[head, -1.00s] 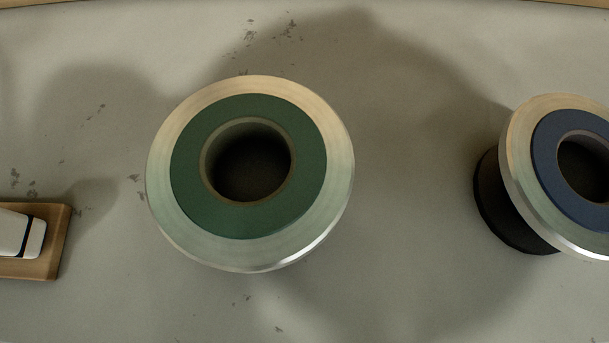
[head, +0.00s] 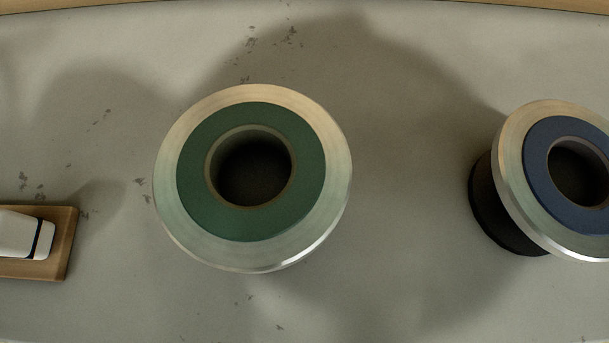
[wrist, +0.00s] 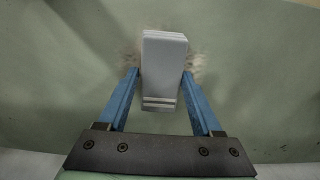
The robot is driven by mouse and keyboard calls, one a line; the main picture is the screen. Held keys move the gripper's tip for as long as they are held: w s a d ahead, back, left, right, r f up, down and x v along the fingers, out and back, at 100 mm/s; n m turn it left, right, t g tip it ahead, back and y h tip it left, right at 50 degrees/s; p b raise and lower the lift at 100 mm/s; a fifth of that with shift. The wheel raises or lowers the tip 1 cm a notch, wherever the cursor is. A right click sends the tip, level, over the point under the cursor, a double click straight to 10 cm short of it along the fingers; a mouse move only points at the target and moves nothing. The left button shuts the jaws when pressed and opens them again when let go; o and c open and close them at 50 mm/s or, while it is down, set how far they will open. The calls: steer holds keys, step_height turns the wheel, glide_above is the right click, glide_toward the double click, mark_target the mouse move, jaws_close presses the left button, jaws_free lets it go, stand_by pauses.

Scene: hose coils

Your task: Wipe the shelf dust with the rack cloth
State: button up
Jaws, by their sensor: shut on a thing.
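In the wrist view my gripper (wrist: 160,74) has its two blue fingers closed on the sides of a folded pale grey cloth (wrist: 163,52) with light stripes near its lower end. The cloth is over a greenish shelf surface (wrist: 245,100); I cannot tell whether it touches it. A brownish, speckled dust patch (wrist: 197,62) shows on both sides of the cloth, and the cloth hides its middle. My gripper and the cloth are not in the head view.
The head view shows a spool with a green ring (head: 195,145) in the middle and one with a blue ring (head: 540,165) at the right. At the left edge a white object (head: 20,235) lies on a wooden tray (head: 62,240). Dark flecks mark the grey surface (head: 400,300).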

stand_by(0.3)
steer(key=shift+s+a+p, duration=0.2)
steer(key=shift+a+p, duration=0.1)
steer(key=shift+a, duration=1.05)
steer(key=shift+s+a+p, duration=0.2)
steer(key=shift+a+p, duration=0.15)
steer(key=shift+a, duration=0.95)
steer(key=shift+s+a+p, duration=0.2)
steer(key=shift+a+p, duration=0.1)
steer(key=shift+a, duration=1.05)
steer(key=shift+f+b, duration=0.65)
steer(key=shift+f, duration=0.25)
steer(key=shift+d+r+p, duration=0.1)
steer(key=shift+d+p, duration=0.6)
steer(key=shift+d, duration=1.9)
steer(key=shift+d+p, duration=0.5)
steer(key=shift+d, duration=2.15)
